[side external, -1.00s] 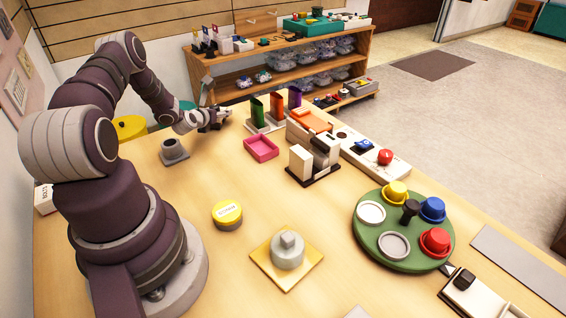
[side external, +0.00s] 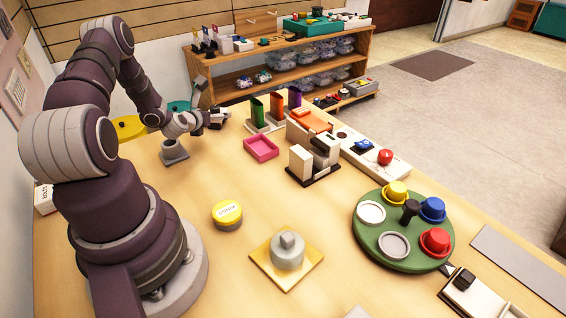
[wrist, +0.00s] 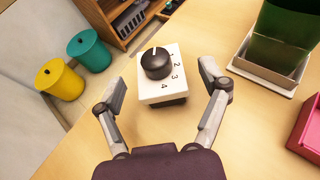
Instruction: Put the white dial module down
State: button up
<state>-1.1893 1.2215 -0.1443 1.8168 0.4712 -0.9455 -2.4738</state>
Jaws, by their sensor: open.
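The white dial module (wrist: 150,92) has a black knob and printed numbers on its face and a dark base below. In the wrist view it appears to rest on the wooden table, between my gripper's fingers with a gap on each side. My gripper (wrist: 161,84) is open and empty, its fingers spread left and right of the module. In the side view my gripper (side external: 218,118) is at the far left part of the table; I cannot make out the module clearly there.
A pink tray (side external: 261,148) and green-orange-purple holders (side external: 257,113) stand to the right of my gripper. A grey block (side external: 174,154) sits below my wrist. Yellow (wrist: 60,82) and teal (wrist: 90,50) bins stand beyond the table edge. A wooden shelf (side external: 275,62) is behind.

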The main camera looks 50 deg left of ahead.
aim_at(214, 112)
jog(key=v, duration=0.3)
jog(key=shift+s+d, duration=0.1)
jog(key=shift+s, duration=0.05)
jog(key=shift+d+r, duration=0.15)
jog(key=shift+r, duration=0.05)
jog(key=w+d+r+m+h, duration=0.35)
jog(key=d+m, duration=0.25)
jog(key=m, duration=0.3)
jog(key=w+d+r+m+h, duration=0.25)
jog(key=d+r+m, duration=0.25)
jog(key=d+m, duration=0.3)
jog(key=w+d+r+m+h, duration=0.25)
jog(key=d+r+m, duration=0.2)
jog(key=m, duration=0.55)
jog(key=s+d+r+m+g, duration=0.2)
jog(key=s+d+m, duration=0.3)
jog(key=s+m, duration=0.2)
jog(key=s+d+r+m+g, duration=0.1)
jog(key=s+d+r+m, duration=0.1)
jog(key=s+d+m, duration=0.3)
jog(key=s+m+h, duration=0.1)
jog(key=s+m, duration=0.2)
jog(key=m, duration=0.3)
jog(key=shift+g, duration=0.4)
